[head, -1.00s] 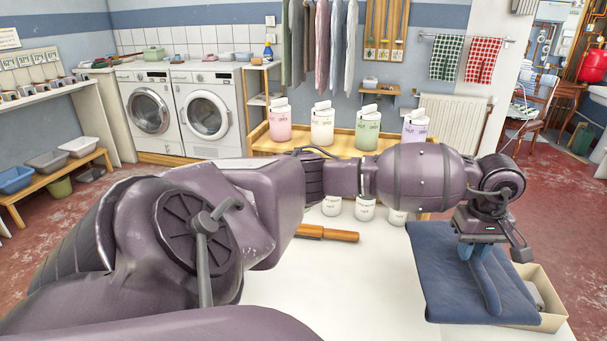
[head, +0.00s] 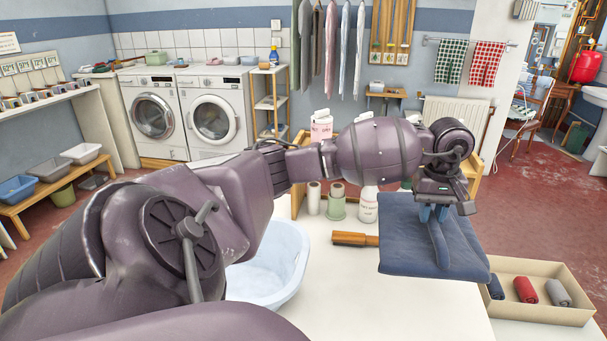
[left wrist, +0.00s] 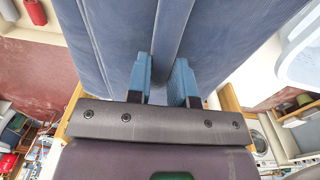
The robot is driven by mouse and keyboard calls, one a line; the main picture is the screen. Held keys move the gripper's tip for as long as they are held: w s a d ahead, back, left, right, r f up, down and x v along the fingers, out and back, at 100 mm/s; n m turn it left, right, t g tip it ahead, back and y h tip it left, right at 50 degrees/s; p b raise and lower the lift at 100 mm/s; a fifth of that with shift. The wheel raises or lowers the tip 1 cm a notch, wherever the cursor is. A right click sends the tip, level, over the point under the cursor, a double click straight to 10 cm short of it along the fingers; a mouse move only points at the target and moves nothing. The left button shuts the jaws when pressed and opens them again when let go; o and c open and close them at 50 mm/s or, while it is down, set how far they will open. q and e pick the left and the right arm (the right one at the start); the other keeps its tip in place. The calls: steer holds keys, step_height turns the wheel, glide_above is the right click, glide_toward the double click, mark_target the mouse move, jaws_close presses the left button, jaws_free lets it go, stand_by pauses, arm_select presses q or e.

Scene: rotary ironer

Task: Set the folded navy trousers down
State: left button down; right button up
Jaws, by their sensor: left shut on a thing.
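The folded navy trousers (head: 405,250) hang as a flat panel over the right part of the white table (head: 345,290) in the head view. My left gripper (head: 434,214) is above them, its blue fingers shut on a raised fold in their middle. In the left wrist view the trousers (left wrist: 100,40) fill the upper middle, and the fold runs between the fingers of the left gripper (left wrist: 166,78). Whether their underside touches the table cannot be told. My right gripper is not in view.
A cardboard box (head: 553,314) with navy, red and grey rolls stands right of the trousers. A wooden-handled tool (head: 355,239) lies left of them. A pale blue basin (head: 270,275) is farther left. Bottles and a wooden rack stand behind. The front middle of the table is clear.

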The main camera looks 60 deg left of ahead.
arm_select(q)
steer(key=shift+s+a+m, duration=0.15)
steer(key=shift+s+m, duration=0.05)
steer(key=shift+m, duration=0.1)
steer(key=shift+w+f, duration=0.15)
steer(key=shift+f, duration=0.15)
steer(key=shift+f+b, duration=0.95)
steer(key=shift+f, duration=8.75)
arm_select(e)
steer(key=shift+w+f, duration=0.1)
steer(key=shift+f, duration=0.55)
